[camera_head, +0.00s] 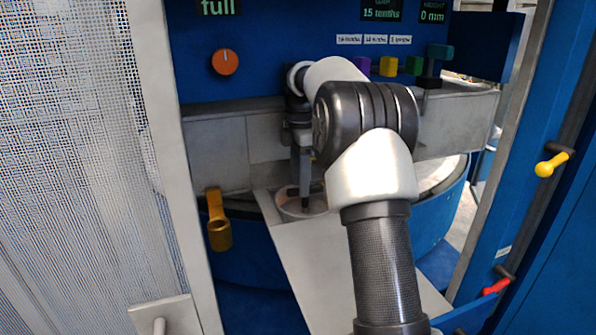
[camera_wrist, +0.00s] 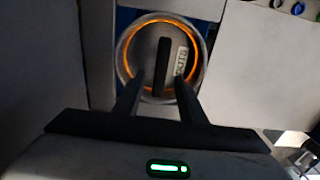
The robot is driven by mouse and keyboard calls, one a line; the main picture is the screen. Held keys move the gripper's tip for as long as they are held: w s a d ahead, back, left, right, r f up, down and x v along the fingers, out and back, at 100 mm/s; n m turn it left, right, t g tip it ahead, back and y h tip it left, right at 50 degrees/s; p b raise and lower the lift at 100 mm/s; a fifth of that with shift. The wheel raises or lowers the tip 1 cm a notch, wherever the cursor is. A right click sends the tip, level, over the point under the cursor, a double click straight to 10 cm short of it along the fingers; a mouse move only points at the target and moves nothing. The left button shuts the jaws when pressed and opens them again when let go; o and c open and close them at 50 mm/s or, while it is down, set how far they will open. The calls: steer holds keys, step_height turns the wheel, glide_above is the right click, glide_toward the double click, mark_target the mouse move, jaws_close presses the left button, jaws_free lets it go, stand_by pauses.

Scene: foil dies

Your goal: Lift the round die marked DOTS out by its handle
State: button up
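The round die (camera_wrist: 150,51) sits in a round opening with an orange glowing rim. It has a dark upright bar handle (camera_wrist: 164,58) and a pale label (camera_wrist: 181,61), partly covered by a finger, whose visible letters fit DOTS. In the head view the die (camera_head: 290,208) shows as a pale disc at the end of a grey plate, partly hidden by my gripper (camera_head: 304,198), which points down over it. In the wrist view my gripper (camera_wrist: 159,82) is open. Its fingers lie on either side of the handle with a gap each side; their exact height along it is unclear.
A grey beam (camera_head: 222,139) crosses just behind my gripper. A mesh guard (camera_head: 75,130) fills the left, and a blue post with a yellow lever (camera_head: 552,164) and red lever (camera_head: 496,287) stands right. The sloping plate (camera_head: 330,260) is bare.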

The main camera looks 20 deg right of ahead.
mark_target(305, 203)
steer(key=shift+f, duration=2.2)
steer(key=shift+c, duration=0.3)
jaws_close()
steer(key=shift+r, duration=0.1)
